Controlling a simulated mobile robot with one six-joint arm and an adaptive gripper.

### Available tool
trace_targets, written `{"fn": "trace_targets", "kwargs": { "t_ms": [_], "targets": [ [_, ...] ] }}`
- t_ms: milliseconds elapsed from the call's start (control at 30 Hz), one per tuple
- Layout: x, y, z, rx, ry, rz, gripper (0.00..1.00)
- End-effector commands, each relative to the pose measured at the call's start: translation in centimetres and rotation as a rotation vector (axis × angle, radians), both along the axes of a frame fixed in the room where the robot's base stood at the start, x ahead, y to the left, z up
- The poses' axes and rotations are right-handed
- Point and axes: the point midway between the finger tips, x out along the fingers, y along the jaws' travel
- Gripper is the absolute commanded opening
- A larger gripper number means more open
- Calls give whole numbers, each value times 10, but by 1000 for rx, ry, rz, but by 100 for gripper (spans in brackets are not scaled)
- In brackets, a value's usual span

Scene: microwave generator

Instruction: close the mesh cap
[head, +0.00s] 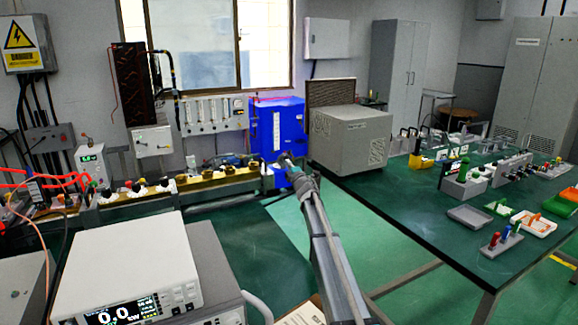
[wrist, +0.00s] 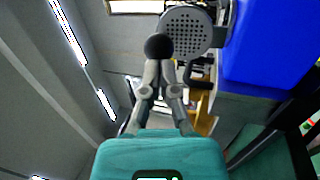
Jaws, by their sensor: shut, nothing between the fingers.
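A round grey disc with many small holes, which looks like the mesh cap (wrist: 183,32), is at the top of the wrist view. Its perforated face is turned toward the wrist camera. My gripper (wrist: 158,66) is shut and empty. Its fingertips point at a dark round ball (wrist: 158,46) that overlaps the disc's lower left edge. I cannot tell whether the fingers touch the ball or the disc. In the head view my gripper (head: 286,160) is in front of the blue cabinet, at the right end of the brass waveguide line. The cap is not clear there.
The blue cabinet (head: 277,135) stands right behind my gripper, and at right in the wrist view (wrist: 270,45). The brass waveguide line (head: 190,181) runs to the left. A grey box with a raised brown mesh panel (head: 330,93) stands at right on the green table (head: 400,211).

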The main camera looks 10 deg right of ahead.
Motion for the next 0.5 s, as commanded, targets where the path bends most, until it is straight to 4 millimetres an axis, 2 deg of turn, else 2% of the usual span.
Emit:
{"fn": "trace_targets", "kwargs": {
  "t_ms": [133,500],
  "targets": [
    [1,-7,1,-1,0,-4,0],
    [3,-7,5,-1,0,-4,0]
  ]
}}
